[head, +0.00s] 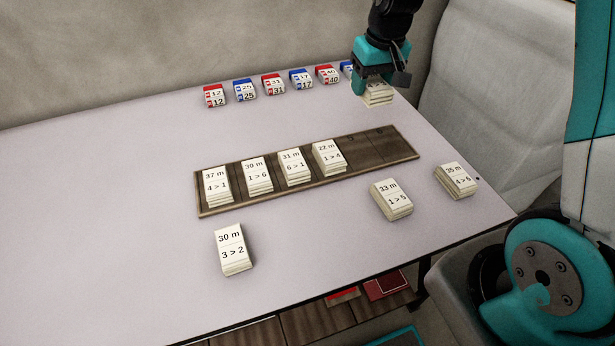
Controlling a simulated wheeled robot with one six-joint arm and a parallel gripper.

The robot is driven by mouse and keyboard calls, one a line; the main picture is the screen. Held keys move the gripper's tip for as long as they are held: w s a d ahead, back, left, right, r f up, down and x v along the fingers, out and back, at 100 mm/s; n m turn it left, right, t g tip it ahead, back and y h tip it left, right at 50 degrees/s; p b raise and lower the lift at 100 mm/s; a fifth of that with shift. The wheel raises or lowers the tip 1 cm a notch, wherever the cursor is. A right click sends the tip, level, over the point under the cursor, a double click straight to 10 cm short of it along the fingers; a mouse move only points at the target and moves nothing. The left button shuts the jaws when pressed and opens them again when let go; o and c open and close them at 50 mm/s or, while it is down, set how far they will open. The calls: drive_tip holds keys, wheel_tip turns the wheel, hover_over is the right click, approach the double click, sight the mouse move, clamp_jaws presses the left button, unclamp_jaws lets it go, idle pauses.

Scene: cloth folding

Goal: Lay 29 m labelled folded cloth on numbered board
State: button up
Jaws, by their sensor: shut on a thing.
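My gripper (380,75) is at the back right of the table, shut on a folded cream cloth (378,97). The gripper covers most of its top, so I cannot read its label. I cannot tell whether the cloth touches the table. The brown wooden board (400,152) lies mid-table. Several folded cloths stand on it from the left: 37 m (217,187), one that looks like 30 m (257,175), 31 m (294,166) and 22 m (328,157). The two right places are bare, with small marks too faint to read.
Loose folded cloths lie in front of the board: 30 m (233,250), 33 m (391,199) and 35 m (455,180). Red and blue numbered blocks (273,84) line the back; the rightmost is partly behind my gripper. A seat back (480,80) stands beyond the table's right edge.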

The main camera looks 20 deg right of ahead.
sight(361, 153)
drive_tip(key=shift+d+r+b, duration=0.25)
drive_tip(key=shift+r+b, duration=0.1)
drive_tip(key=shift+r, duration=0.4)
wheel_tip(361, 153, down, 19)
drive_tip(key=shift+r+b, duration=0.1)
drive_tip(key=shift+b, duration=0.4)
drive_tip(key=o, duration=0.9)
drive_tip(key=shift+f, duration=0.2)
wheel_tip(361, 153, up, 12)
drive_tip(key=s, duration=0.2)
drive_tip(key=s+a+r+n+y, duration=0.2)
drive_tip(key=s+a+r+n, duration=0.1)
drive_tip(key=s+a+r, duration=0.6)
drive_tip(key=s+a+r+n, duration=0.1)
drive_tip(key=s+a, duration=0.2)
drive_tip(key=s, duration=0.2)
drive_tip(key=s+a+r+n+g+y, duration=0.1)
drive_tip(key=s+a, duration=0.2)
drive_tip(key=s, duration=0.2)
drive_tip(key=s+a+r+n+y+p, duration=0.1)
drive_tip(key=s+a+r+n, duration=0.1)
drive_tip(key=s, duration=0.4)
drive_tip(key=shift+a+r+g, duration=0.1)
drive_tip(key=shift+a+g, duration=0.3)
